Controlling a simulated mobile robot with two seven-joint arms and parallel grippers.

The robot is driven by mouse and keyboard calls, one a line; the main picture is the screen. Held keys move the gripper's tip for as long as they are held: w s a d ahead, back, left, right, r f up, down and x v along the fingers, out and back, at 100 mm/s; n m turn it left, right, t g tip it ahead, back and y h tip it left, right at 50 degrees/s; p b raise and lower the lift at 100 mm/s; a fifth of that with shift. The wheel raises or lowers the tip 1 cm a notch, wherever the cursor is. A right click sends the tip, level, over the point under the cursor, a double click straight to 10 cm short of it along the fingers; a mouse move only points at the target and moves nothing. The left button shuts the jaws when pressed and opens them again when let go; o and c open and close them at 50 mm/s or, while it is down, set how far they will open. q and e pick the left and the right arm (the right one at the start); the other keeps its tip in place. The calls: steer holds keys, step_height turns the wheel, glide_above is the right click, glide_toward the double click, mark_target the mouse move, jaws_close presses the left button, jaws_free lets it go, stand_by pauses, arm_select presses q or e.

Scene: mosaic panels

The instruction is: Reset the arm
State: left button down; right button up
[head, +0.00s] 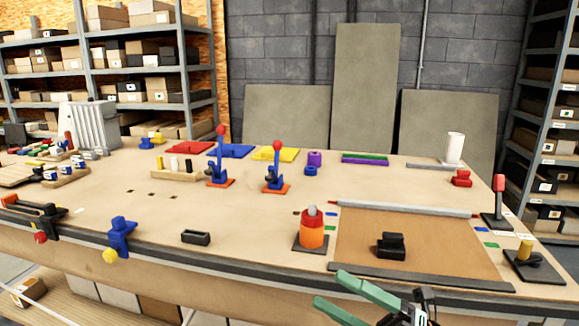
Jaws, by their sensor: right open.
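My right gripper (330,289) shows at the bottom of the head view, right of centre. Its two green fingers are spread apart and point up and to the left, with nothing between them. In the picture they lie over the front edge of the workbench (160,222), below the brown mat (430,247). The rest of my right arm is mostly cut off by the bottom edge. My left gripper is not in view.
A black block (391,246) sits on the mat. A red and orange cylinder (312,230) stands on a dark base left of the mat. A red-knobbed lever (497,203) stands at right. Two blue toggle clamps (219,165) (275,172) stand mid-bench. Shelves line both sides.

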steer(key=d+f+m+t+h+p, duration=0.1)
steer(key=d+f+m+t+h, duration=0.3)
steer(key=f+m+h, duration=0.55)
steer(key=d+f+m+t+h+p, duration=0.2)
steer(key=f+m+t+h, duration=0.3)
steer(key=m, duration=0.8)
steer(key=s+d+f+m+g+h, duration=0.1)
steer(key=s+f+m+g+h, duration=0.1)
steer(key=s+f+m, duration=0.3)
steer(key=s+d+f+m+g+h+p, duration=0.1)
steer(key=s+f+m+g, duration=0.3)
steer(key=s+f, duration=0.6)
step_height(320, 180, down, 5)
steer(key=shift+s+d+r+m+h, duration=0.2)
steer(key=shift+d+m+h, duration=0.25)
steer(key=shift+h, duration=0.4)
